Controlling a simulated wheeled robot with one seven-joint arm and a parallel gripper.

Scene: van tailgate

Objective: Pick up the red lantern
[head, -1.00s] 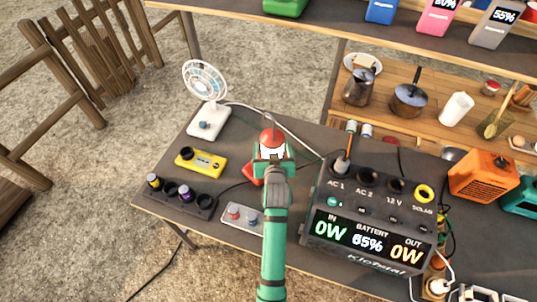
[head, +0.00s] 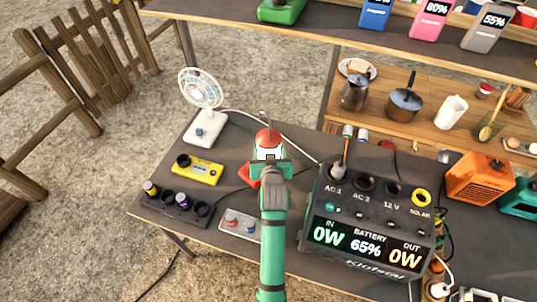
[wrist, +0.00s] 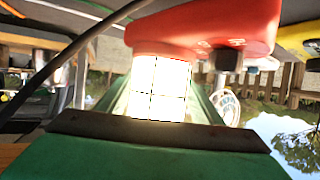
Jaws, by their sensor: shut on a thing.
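The red lantern (head: 268,137) has a red domed top and a bright glowing panel, with a wire handle above it. My gripper (head: 269,165) is shut around its lit middle, seen from behind in the head view. Part of its red base (head: 249,175) shows to the left of the gripper. In the wrist view, the picture is upside down: the red base (wrist: 205,28) is at the top and the glowing panel (wrist: 158,88) sits against the green jaw (wrist: 160,145). I cannot tell whether the base touches the table.
A power station (head: 365,225) stands close to the right. A white fan (head: 203,105), a yellow device (head: 197,169), a dark socket strip (head: 178,203) and a grey switch panel (head: 238,223) lie to the left. A white cable passes behind the lantern. A shelf (head: 330,38) overhangs the back.

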